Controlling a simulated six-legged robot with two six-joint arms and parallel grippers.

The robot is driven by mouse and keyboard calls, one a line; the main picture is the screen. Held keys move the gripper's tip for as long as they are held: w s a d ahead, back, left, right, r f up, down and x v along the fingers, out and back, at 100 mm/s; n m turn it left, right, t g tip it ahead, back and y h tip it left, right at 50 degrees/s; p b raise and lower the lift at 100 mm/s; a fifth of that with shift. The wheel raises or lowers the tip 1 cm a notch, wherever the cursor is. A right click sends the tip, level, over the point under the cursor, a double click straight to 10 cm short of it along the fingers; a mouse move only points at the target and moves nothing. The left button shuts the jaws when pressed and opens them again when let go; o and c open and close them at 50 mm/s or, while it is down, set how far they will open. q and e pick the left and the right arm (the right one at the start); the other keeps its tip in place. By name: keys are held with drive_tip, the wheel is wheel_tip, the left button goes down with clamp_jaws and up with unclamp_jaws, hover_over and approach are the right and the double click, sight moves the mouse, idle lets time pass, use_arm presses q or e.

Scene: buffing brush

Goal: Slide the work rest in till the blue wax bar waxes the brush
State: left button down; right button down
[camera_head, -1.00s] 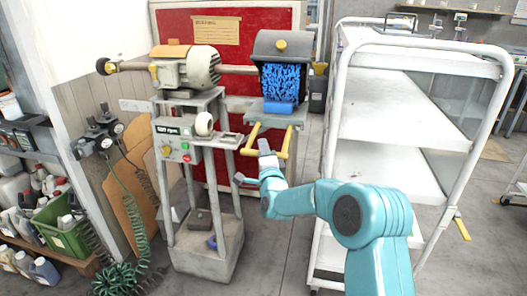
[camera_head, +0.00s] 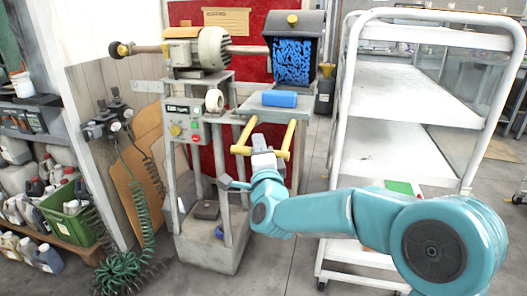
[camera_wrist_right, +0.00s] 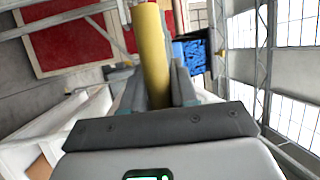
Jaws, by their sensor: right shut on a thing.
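The blue brush (camera_head: 294,60) sits under a grey hood on the machine's shaft. The grey work rest (camera_head: 300,113) stands in front of and below it. The blue wax bar (camera_head: 279,98) lies on this rest, with a visible gap between it and the brush. Two yellow rods with a yellow crossbar (camera_head: 242,150) form the rest's handle. My right gripper (camera_head: 265,153) is shut on the crossbar. In the right wrist view the yellow bar (camera_wrist_right: 154,55) runs between the fingers, and the blue brush (camera_wrist_right: 190,54) shows behind. My left gripper is not in view.
The machine's motor (camera_head: 198,48) and switch box (camera_head: 184,120) are left of the rest. A white shelf trolley (camera_head: 400,75) stands close on the right, beside my arm. A green coiled hose (camera_head: 120,262) lies at the left.

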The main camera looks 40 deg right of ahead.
drive_tip(key=shift+s+a, duration=0.5)
drive_tip(key=shift+a, duration=0.1)
drive_tip(key=shift+s+a+b, duration=0.1)
drive_tip(key=shift+b, duration=0.2)
drive_tip(key=c, duration=1)
unclamp_jaws()
drive_tip(key=shift+o, duration=0.2)
drive_tip(key=b+v, duration=0.1)
drive_tip(key=v, duration=1.5)
drive_tip(key=shift+b, duration=0.3)
drive_tip(key=shift+s+a, duration=0.15)
